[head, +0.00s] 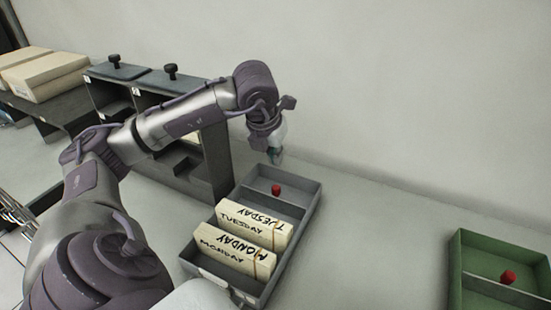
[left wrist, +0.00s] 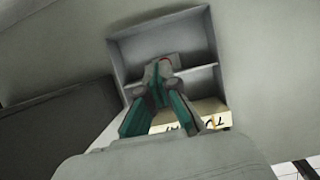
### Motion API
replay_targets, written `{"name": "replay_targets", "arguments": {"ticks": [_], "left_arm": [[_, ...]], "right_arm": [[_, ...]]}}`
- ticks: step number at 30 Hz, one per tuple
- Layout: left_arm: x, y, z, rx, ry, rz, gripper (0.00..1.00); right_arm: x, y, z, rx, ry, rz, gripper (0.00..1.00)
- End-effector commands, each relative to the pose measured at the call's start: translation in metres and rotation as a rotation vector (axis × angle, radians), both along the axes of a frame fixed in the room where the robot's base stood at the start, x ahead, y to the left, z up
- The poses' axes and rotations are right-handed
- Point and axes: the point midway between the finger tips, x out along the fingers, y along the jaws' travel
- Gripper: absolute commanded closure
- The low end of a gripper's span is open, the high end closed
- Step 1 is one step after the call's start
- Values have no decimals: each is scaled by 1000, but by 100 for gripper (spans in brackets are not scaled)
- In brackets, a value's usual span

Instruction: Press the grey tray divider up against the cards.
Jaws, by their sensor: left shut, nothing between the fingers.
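The grey tray (head: 310,218) stands on the counter with its long side running away from me. Two card packs stand in it, marked MONDAY (head: 233,252) in front and TUESDAY (head: 252,224) behind. The grey divider (head: 283,203) crosses the tray behind the TUESDAY pack, with a red knob (head: 277,189) at it. My left gripper (head: 275,158) is shut and empty, pointing down above the tray's far part, apart from the divider. My right gripper is out of view.
A dark rack (head: 185,150) with black-knobbed lids stands left of the tray, close beside it. Cream boxes (head: 45,75) lie at far left. A green tray (head: 458,265) with a red knob is at right. The counter between the trays is clear.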

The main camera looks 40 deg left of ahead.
Motion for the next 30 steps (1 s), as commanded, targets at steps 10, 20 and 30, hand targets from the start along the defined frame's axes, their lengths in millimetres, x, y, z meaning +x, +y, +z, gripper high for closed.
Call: {"name": "replay_targets", "arguments": {"ticks": [10,20,30], "left_arm": [[5,1,-28,-1,1,1,100],[17,5,-65,-1,1,0,100],[30,9,-102,-1,0,0,100]], "right_arm": [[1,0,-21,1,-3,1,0],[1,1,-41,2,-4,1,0],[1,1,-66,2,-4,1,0]]}}
